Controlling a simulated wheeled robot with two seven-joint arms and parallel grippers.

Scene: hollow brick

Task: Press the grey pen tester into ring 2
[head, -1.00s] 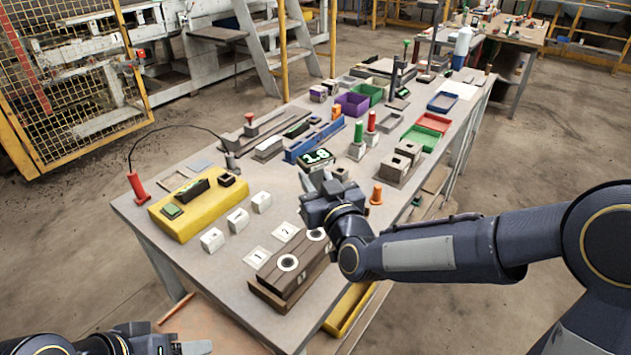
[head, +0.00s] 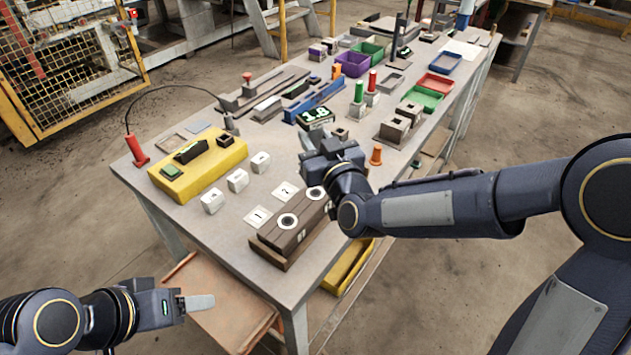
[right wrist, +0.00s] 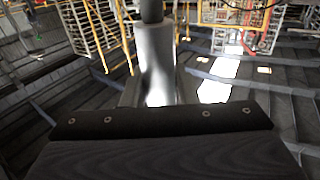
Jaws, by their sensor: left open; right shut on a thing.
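The brown hollow brick (head: 290,240) lies near the front of the table with two round rings on top. Ring 1 (head: 289,221) is nearer, beside card 1 (head: 258,216); ring 2 (head: 316,192) is farther, beside card 2 (head: 286,191). My right gripper (head: 310,142) is just beyond ring 2, above the table. It is shut on the grey pen tester, a light grey cylinder with a dark end in the right wrist view (right wrist: 154,60). In the head view I cannot make the tester out clearly. My left gripper (head: 200,302) is open and empty, left of the table's near corner.
A yellow block (head: 205,168) with dark inserts and a red-handled probe (head: 136,150) stand at the left. Several small white blocks (head: 238,180) line up before it. A lit display (head: 316,115) and an orange peg (head: 376,154) are near my right gripper.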

